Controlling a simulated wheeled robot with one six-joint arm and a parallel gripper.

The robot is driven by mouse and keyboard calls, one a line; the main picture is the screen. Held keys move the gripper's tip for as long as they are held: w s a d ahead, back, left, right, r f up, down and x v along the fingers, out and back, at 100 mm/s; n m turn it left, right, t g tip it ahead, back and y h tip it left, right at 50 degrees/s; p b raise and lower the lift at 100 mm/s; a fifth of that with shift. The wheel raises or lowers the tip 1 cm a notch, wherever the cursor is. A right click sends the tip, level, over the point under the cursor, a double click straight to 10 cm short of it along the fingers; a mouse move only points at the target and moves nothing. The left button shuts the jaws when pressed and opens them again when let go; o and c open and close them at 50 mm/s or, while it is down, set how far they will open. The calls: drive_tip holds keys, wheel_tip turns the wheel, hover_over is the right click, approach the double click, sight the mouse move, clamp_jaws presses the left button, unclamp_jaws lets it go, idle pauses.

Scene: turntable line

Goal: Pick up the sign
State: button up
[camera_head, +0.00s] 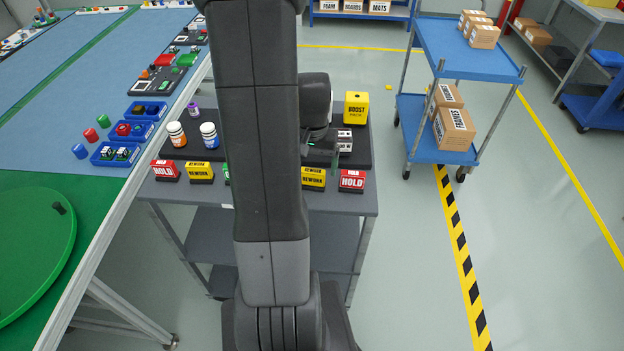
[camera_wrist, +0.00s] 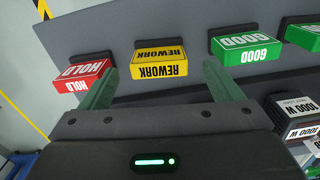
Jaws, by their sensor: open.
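Several block-shaped signs stand along the near edge of a grey cart. In the wrist view a yellow REWORK sign (camera_wrist: 159,62) lies between and beyond the fingers of my open, empty gripper (camera_wrist: 160,72). A red HOLD sign (camera_wrist: 84,74) is left of it, beside the left finger. A green GOOD sign (camera_wrist: 246,50) is right of it, past the right finger. In the head view the right-hand REWORK sign (camera_head: 313,178) and HOLD sign (camera_head: 352,180) show, with another HOLD sign (camera_head: 165,170) and REWORK sign (camera_head: 200,172) at left. My arm hides the middle signs.
White-labelled blocks (camera_wrist: 298,118) sit near my gripper's right side. A blue cart (camera_head: 468,60) stands at right.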

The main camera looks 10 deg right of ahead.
sight(313, 171)
drive_tip(key=shift+f+p, duration=0.4)
drive_tip(key=shift+f, duration=2.1)
drive_tip(key=c, duration=1.1)
